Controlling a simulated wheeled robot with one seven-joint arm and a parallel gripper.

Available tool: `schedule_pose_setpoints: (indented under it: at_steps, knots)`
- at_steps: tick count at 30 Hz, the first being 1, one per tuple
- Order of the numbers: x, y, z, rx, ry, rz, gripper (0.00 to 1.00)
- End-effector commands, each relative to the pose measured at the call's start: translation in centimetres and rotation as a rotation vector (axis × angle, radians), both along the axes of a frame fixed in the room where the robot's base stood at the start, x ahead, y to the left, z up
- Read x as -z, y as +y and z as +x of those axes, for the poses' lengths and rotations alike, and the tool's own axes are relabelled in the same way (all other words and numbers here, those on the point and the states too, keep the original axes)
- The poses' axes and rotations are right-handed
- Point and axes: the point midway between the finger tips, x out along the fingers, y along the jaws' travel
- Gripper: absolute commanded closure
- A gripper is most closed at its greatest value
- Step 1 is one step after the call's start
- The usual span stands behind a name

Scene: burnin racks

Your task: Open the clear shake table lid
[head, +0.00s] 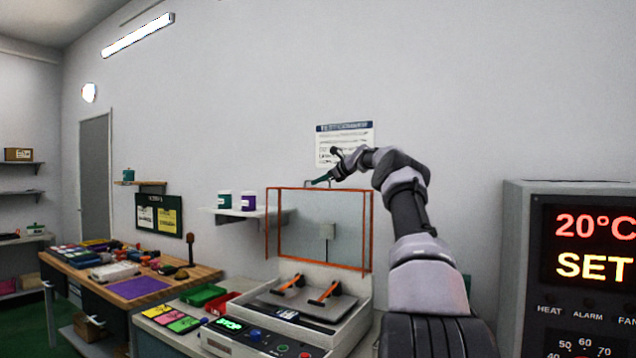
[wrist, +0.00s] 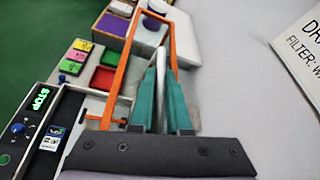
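The clear shake table lid (head: 322,230), a clear panel in an orange frame, stands raised and upright at the back of the shake table (head: 300,313). Its orange frame also shows in the wrist view (wrist: 121,72). My gripper (head: 317,181) is at the small handle on the lid's top edge. In the wrist view my teal fingers (wrist: 163,85) are close together with a thin pale bar between them, which looks like the handle. The fingers partly hide where they touch it. Two orange-handled clamps (head: 324,293) sit on the uncovered table plate.
The control panel with a green STOP display (head: 229,324) is at the table's front. Green (head: 203,294) and red bins (head: 222,303) stand left of it. A wall shelf (head: 235,213) holds jars behind. A large oven (head: 570,200) stands at the right.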

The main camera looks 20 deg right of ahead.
Motion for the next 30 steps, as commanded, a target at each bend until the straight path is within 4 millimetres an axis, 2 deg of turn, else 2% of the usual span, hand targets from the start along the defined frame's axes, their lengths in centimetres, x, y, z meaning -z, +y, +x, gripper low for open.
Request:
schedule_pose_setpoints:
  at_steps: [1,2,3,14,27,30]
  knots:
    - [0.4,0.1,0.0,-0.002,0.006,0.0,0.7]
    - [0.4,0.1,0.0,-0.002,0.006,0.0,0.58]
    - [0.4,0.1,0.0,-0.002,0.005,0.001,0.55]
    - [-0.1,-0.3,-0.4,0.0,0.002,0.0,0.55]
    - [-2.9,-3.9,-7.0,0.002,0.004,-0.001,0.55]
    - [-3.4,-4.4,-7.9,0.0,0.004,0.0,0.55]
